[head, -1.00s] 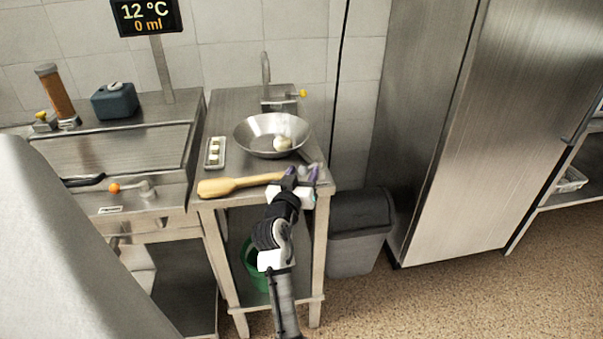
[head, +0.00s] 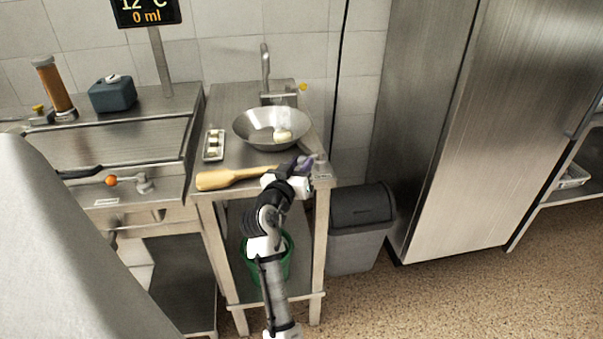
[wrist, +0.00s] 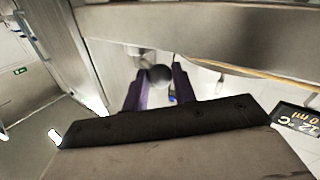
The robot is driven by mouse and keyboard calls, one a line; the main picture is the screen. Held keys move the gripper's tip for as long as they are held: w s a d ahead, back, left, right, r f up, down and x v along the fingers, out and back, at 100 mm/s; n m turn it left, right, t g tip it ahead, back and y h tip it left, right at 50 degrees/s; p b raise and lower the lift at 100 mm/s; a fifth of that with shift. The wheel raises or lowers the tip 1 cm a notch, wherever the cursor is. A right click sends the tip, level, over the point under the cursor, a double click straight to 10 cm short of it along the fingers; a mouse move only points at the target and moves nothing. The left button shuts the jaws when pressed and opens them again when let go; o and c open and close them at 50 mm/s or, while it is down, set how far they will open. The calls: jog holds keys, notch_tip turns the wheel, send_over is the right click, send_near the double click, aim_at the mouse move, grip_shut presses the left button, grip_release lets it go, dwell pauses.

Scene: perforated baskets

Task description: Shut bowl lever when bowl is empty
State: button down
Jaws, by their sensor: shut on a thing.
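A wide metal bowl (head: 250,127) stands on the small steel table in the head view. It holds a small pale lump (head: 284,135); something whitish and see-through shows just above it. My gripper (head: 302,166) is at the table's front right edge, just in front of the bowl. In the wrist view its purple fingers (wrist: 160,85) are closed on a grey rounded thing (wrist: 160,74), which may be a handle end; I cannot tell if it joins the bowl.
A wooden paddle (head: 228,178) lies left of my gripper, with a small tray (head: 213,146) behind it. A tap (head: 266,65) stands behind the bowl. A grey bin (head: 361,225) is right of the table, and a green bucket (head: 282,263) is beneath it.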

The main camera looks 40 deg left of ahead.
jog(key=a+m+h+b, duration=0.1)
jog(key=h+b, duration=0.1)
jog(key=shift+w+a+f+m+t+b, duration=0.1)
jog(key=shift+m+t+b, duration=0.2)
jog(key=shift+b, duration=0.1)
jog(key=shift+h, duration=0.3)
jog(key=shift+r, duration=0.2)
jog(key=c, duration=1.1)
grip_release()
jog(key=shift+w+a, duration=0.1)
jog(key=shift+f, duration=0.1)
jog(key=s+b, duration=0.1)
jog(key=s, duration=0.3)
jog(key=s+d+b, duration=0.1)
jog(key=s, duration=0.4)
jog(key=s+d, duration=0.1)
jog(key=s, duration=0.3)
jog(key=shift+s+b, duration=0.4)
